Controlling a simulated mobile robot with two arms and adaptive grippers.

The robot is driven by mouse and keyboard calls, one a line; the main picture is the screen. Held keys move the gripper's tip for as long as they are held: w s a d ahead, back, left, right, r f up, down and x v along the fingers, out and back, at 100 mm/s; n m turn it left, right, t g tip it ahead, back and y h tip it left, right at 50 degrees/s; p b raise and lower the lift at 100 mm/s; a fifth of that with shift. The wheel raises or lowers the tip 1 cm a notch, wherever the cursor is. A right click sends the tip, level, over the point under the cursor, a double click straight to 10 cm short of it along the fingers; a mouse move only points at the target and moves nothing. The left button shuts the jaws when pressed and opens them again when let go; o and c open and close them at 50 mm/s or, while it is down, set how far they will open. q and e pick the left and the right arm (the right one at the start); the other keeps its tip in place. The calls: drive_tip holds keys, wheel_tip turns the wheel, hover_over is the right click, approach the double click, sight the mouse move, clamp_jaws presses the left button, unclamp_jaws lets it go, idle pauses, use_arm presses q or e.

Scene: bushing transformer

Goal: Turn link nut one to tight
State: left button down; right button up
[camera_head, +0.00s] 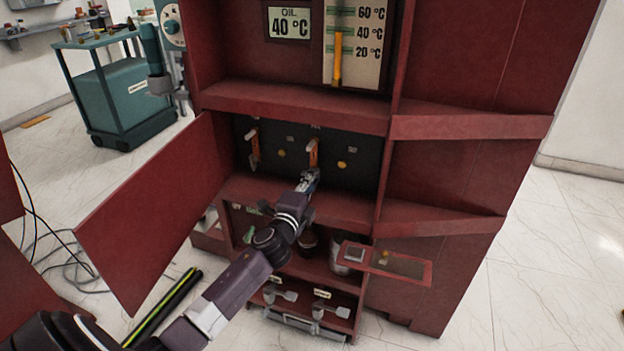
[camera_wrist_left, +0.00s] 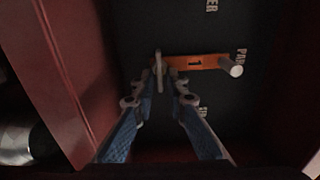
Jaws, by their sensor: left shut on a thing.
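An orange link marked 1 (camera_wrist_left: 200,62) lies across a dark panel in the left wrist view, with a pale wing-like nut (camera_wrist_left: 158,66) at its left end and a pale round post (camera_wrist_left: 232,68) at its right end. My left gripper (camera_wrist_left: 167,84) has its fingertips drawn together at the nut and is shut on it. In the head view my left gripper (camera_head: 309,178) reaches into the middle bay, just below the right-hand orange link (camera_head: 313,153); the nut there is mostly hidden by the gripper. My right gripper is not in view.
A second orange link (camera_head: 254,150) stands to the left on the dark panel (camera_head: 282,138). The red cabinet has shelf edges (camera_head: 290,108) above and below the bay. An open door (camera_head: 155,215) hangs left. A small tray (camera_head: 400,268) juts out below right.

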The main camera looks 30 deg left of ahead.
use_arm(q)
drive_tip(key=c, duration=2.2)
unclamp_jaws()
drive_tip(key=shift+o, duration=0.2)
drive_tip(key=v, duration=1.2)
drive_tip(key=shift+f, duration=0.1)
